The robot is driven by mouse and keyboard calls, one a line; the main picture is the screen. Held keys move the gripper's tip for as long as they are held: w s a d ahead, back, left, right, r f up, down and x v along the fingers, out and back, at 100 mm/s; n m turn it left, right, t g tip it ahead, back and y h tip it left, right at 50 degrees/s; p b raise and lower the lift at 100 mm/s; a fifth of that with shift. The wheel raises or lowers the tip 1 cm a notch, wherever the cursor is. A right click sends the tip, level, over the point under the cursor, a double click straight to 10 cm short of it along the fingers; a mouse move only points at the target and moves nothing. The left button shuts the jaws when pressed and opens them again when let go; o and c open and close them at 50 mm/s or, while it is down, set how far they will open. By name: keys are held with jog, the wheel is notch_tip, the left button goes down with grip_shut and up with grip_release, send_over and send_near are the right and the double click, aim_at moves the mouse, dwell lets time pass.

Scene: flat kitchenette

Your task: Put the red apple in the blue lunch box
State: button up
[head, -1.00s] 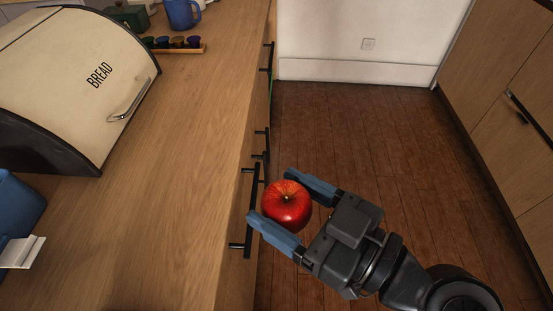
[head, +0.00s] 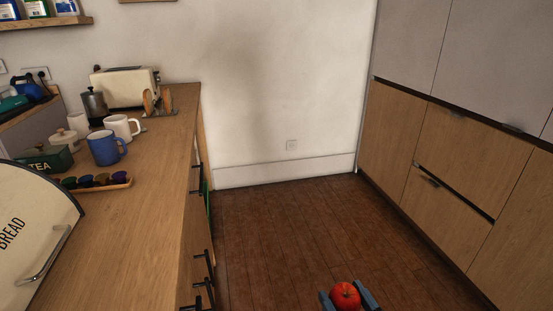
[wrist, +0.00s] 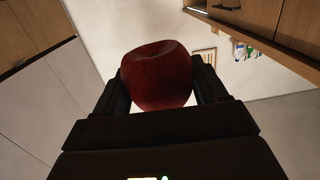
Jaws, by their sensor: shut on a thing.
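The red apple (head: 345,296) is held between the two blue fingers of my gripper (head: 348,300) at the bottom edge of the head view, over the wooden floor. In the wrist view the apple (wrist: 157,76) sits between the dark fingers of my gripper (wrist: 160,90), which is shut on it. The rest of my arm is below the head view. The blue lunch box is not in view now.
The floor (head: 300,235) is clear.

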jog(key=d+f+m+h, duration=0.3)
jog(key=d+f+h, duration=0.15)
jog(key=d, duration=0.35)
jog(key=a+r+n+y, duration=0.1)
jog(key=a, duration=0.1)
jog(key=a+r+n+y, duration=0.1)
jog(key=a+r+y, duration=0.1)
jog(key=a, duration=0.1)
jog(key=a+r+n+y, duration=0.1)
jog(key=a, duration=0.2)
jog(key=shift+r+y, duration=0.25)
jog(key=shift+r, duration=0.1)
jog(key=s+a+r+n+g+y+b, duration=0.1)
jog(key=s+a+r+n+g+y, duration=0.9)
jog(key=s+a+r, duration=0.5)
jog(key=a+y, duration=0.1)
jog(key=a, duration=0.2)
jog(key=shift+s+a+r+n+g+y, duration=0.2)
jog(key=shift+s+n+g+y, duration=0.1)
jog(key=shift+s+n+g, duration=0.1)
